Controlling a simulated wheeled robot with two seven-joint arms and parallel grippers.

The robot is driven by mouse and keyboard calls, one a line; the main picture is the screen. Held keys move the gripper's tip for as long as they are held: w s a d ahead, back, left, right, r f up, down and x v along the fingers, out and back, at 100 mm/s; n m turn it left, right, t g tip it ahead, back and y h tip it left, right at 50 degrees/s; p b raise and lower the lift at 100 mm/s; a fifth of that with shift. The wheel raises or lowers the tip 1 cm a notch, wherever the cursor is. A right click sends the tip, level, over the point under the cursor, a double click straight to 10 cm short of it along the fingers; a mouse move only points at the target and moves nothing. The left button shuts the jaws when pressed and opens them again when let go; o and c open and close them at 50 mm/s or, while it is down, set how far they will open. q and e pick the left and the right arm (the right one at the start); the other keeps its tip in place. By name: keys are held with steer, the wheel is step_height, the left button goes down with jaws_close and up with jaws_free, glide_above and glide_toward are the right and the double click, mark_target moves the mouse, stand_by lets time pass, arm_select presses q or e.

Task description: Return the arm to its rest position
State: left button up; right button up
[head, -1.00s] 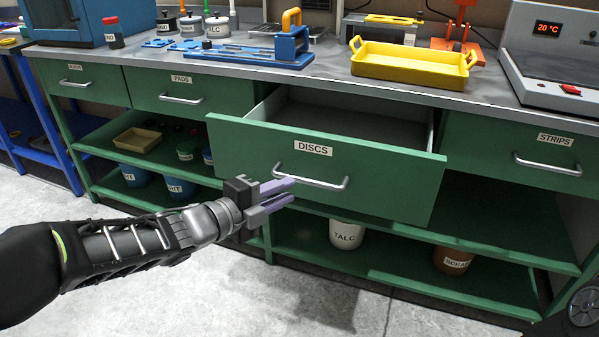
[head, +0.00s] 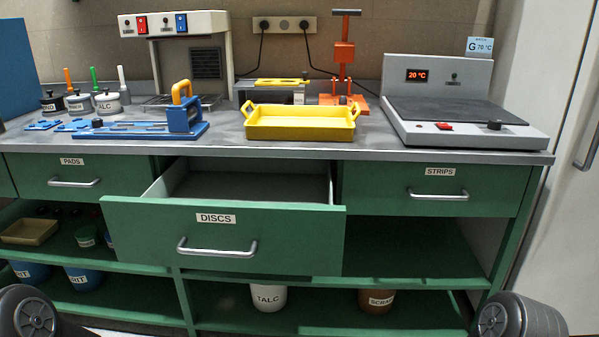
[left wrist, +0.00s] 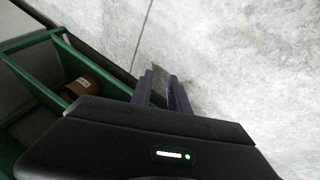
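My left gripper (left wrist: 162,88) shows in the left wrist view with two purple fingers a little apart and nothing between them. It points over the grey floor, apart from the green bench. In the head view neither gripper shows; only dark rounded parts of mine stand at the two lower corners. The DISCS drawer (head: 270,235) is pulled out, and its visible inside looks empty. Its metal handle (head: 217,250) is free.
The PADS drawer (head: 110,180) and STRIPS drawer (head: 400,188) are shut. On the worktop (head: 225,150) stand a yellow tray (head: 300,128), a blue fixture (head: 130,132) and a hot plate reading 20 °C (head: 455,108). A brown bucket (left wrist: 90,87) sits on the lower shelf. The floor (left wrist: 235,70) is clear.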

arm_select(q)
steer(key=s+d+f+g, duration=0.2)
steer(key=s+d+f, duration=0.15)
steer(key=s, duration=0.35)
steer(key=s+d+f+g, duration=0.2)
steer(key=s+d+f, duration=0.15)
steer(key=s, duration=0.25)
step_height(320, 180, up, 24)
steer(key=p, duration=2.4)
steer(key=shift+r+h+p, duration=0.2)
steer(key=shift+h+p, duration=0.2)
steer(key=shift+w, duration=0.1)
